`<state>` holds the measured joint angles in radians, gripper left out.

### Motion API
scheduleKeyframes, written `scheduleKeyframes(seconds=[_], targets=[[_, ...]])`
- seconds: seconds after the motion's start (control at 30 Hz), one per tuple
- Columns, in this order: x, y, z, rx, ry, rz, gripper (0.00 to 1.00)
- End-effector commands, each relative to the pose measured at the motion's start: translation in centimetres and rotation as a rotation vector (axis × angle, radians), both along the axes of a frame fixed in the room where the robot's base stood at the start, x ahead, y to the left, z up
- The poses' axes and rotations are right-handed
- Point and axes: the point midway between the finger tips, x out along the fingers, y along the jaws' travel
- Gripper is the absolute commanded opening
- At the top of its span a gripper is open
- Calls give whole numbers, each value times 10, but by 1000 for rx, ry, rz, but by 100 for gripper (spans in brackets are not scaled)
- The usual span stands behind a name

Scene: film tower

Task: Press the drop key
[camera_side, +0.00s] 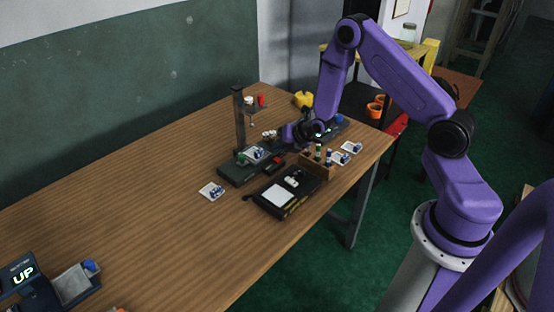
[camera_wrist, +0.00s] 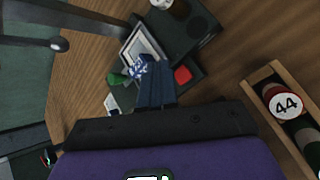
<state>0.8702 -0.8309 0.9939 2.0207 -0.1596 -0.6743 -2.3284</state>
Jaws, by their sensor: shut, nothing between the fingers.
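The film tower's dark post (camera_side: 239,122) rises from the table beside a low dark base (camera_side: 232,177). A picture card (camera_side: 257,153) in blue and white lies on the base. A red square key (camera_side: 277,160) sits at the base's right end; it also shows in the wrist view (camera_wrist: 183,75). A green knob (camera_wrist: 117,78) is at the other side of the card. No label shows which key is the drop key. My gripper (camera_wrist: 153,70) is shut and empty, its blue fingers over the card's edge, left of the red key in the wrist view. I cannot tell its height.
A wooden rack (camera_side: 318,172) with capped vials and a black case (camera_side: 288,207) with a white pad stand close by. Loose cards (camera_side: 211,191) lie on the table. A display reading UP (camera_side: 22,273) is front left. The table's left middle is clear.

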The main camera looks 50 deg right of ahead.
Motion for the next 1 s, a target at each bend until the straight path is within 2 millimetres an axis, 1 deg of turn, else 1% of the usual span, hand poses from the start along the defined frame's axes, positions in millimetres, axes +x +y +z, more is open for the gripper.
scheduleKeyframes(seconds=[0.03, 0.1, 0.3, 1.0], targets=[[0, 0, -6, 0, 2, 1, 0], [0, 0, -11, 0, 1, 0, 0], [0, 0, -18, 0, 1, -1, 0], [0, 0, -19, 1, 0, -1, 0]])
